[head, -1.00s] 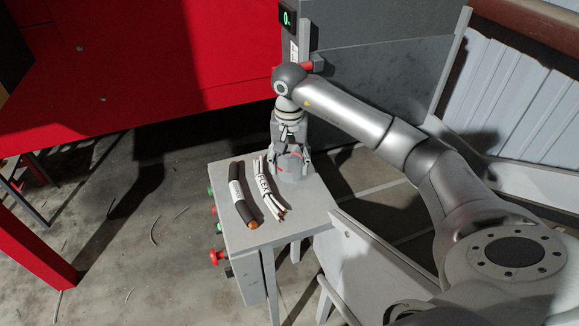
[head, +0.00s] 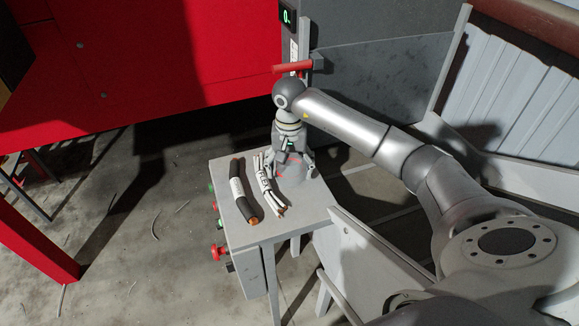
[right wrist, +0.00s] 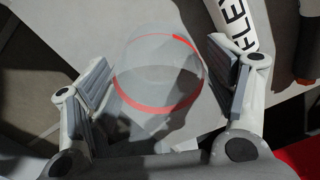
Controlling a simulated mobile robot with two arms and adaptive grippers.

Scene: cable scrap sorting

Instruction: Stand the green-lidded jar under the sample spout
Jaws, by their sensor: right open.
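A clear, round jar-like container (head: 292,174) with a red band stands on the small grey table, near its back right corner. In the right wrist view the container (right wrist: 158,75) shows between the two finger pads, with gaps on both sides. No green lid shows in either view. My right gripper (head: 294,166) is open and comes down over the container from above; it hides part of it in the head view. The fingers (right wrist: 158,82) do not look closed on it. I cannot make out the sample spout for certain; a red bar (head: 292,68) sticks out from the grey cabinet behind. My left gripper is not in view.
A black cable with a copper end (head: 241,192) and a white cable bundle marked FLEX (head: 269,187) lie left of the container on the table (head: 232,231). A red button (head: 219,251) is on the table's side. A red machine (head: 180,60) stands behind.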

